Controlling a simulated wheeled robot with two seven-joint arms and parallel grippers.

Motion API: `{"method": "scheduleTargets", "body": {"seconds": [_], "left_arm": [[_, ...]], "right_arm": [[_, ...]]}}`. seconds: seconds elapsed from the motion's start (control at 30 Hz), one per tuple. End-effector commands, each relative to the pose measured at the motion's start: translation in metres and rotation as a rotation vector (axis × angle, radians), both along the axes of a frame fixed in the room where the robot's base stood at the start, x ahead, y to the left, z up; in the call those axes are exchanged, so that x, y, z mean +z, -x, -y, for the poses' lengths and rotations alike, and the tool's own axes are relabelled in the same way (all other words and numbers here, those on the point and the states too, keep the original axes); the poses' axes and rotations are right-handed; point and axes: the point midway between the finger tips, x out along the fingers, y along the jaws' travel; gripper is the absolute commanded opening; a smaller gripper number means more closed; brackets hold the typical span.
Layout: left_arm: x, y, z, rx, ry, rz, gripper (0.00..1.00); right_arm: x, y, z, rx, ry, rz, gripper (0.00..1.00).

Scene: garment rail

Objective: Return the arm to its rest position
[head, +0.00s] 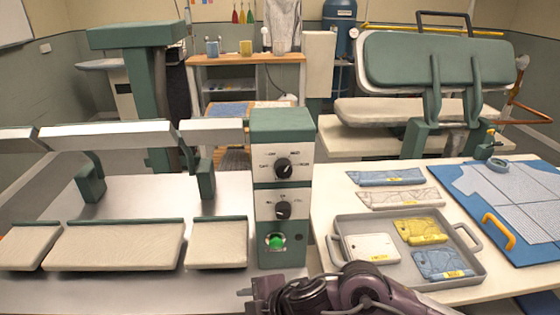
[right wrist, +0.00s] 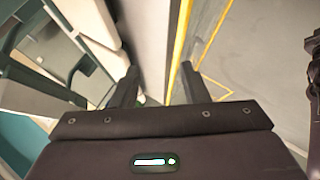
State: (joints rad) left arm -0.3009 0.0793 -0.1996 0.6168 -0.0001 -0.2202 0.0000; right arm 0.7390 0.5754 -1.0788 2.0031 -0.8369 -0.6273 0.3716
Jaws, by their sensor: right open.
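In the right wrist view my right gripper (right wrist: 160,70) is open, its two dark fingers apart with nothing between them. Pale floor with yellow lines shows beyond the fingers. In the head view a dark purple section of my arm shows at the bottom middle, in front of the control box (head: 283,190) and below the grey tray (head: 350,278). I cannot make out fingertips there. My left gripper is not in view.
The grey tray holds a white, a yellow and a blue folded piece. A blue board (head: 535,265) lies right of it. A press with beige pads (head: 115,247) stands left. A green-topped press (head: 435,60) stands at the back right.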

Motion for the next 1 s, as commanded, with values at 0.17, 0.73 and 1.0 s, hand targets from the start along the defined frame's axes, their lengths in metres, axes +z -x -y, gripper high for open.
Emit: {"method": "scheduleTargets", "body": {"seconds": [0.17, 0.73, 1.0], "left_arm": [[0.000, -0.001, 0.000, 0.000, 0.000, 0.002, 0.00], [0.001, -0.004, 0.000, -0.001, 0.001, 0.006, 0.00], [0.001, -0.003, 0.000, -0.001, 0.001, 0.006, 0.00]], "right_arm": [[0.037, 0.005, -0.017, -0.242, -0.211, -0.022, 0.41], [-0.015, 0.045, 0.185, -1.290, -0.253, -0.477, 0.41], [-0.046, 0.105, 0.248, -1.553, -0.149, -0.657, 0.41]]}}
